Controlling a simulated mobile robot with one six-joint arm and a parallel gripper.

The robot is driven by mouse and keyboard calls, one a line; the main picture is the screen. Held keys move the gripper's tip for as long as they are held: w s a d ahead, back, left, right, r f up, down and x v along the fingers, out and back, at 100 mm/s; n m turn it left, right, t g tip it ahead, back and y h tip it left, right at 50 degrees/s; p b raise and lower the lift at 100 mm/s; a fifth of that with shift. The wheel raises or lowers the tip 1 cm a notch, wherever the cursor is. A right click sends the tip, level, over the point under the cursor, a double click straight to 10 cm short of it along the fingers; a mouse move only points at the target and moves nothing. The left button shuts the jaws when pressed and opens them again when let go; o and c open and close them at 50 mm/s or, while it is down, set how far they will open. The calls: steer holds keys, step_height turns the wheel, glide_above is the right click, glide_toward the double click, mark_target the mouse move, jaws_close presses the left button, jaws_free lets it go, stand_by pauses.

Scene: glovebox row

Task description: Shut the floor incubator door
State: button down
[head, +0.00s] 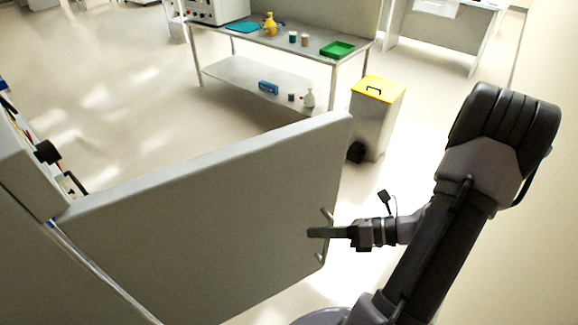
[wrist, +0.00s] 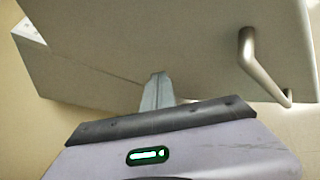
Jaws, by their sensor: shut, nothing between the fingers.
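The floor incubator door (head: 215,215) is a large light grey panel, standing open and reaching from the incubator body (head: 22,170) at the left toward the right. Its bar handle (head: 326,240) is near the door's free edge. My gripper (head: 312,232) is shut and empty, in front of the door's outer face close to the handle. In the wrist view my gripper's fingers (wrist: 157,88) point at the door panel (wrist: 170,40), with the handle (wrist: 262,70) to their right. I cannot tell whether the fingertips touch the door.
A yellow-lidded bin (head: 378,115) stands beyond the door's free edge. A steel table (head: 300,55) with a green tray (head: 338,49) and several bottles stands at the back. The pale floor (head: 130,110) between the door and the table is clear.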

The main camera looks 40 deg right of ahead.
steer(key=s+d+f+m+t+h, duration=0.3)
steer(key=d+f+m+t, duration=0.1)
steer(key=d+m, duration=0.25)
steer(key=m+t+h, duration=0.3)
steer(key=m+h, duration=0.6)
steer(key=m, duration=0.3)
glide_toward(333, 214)
steer(key=shift+w+d+b, duration=0.25)
steer(key=shift+w+b, duration=0.4)
steer(key=shift+w, duration=1.05)
steer(key=shift+w+d+b, duration=0.2)
steer(key=shift+w+b, duration=0.45)
steer(key=shift+w, duration=1.05)
steer(key=shift+w, duration=0.15)
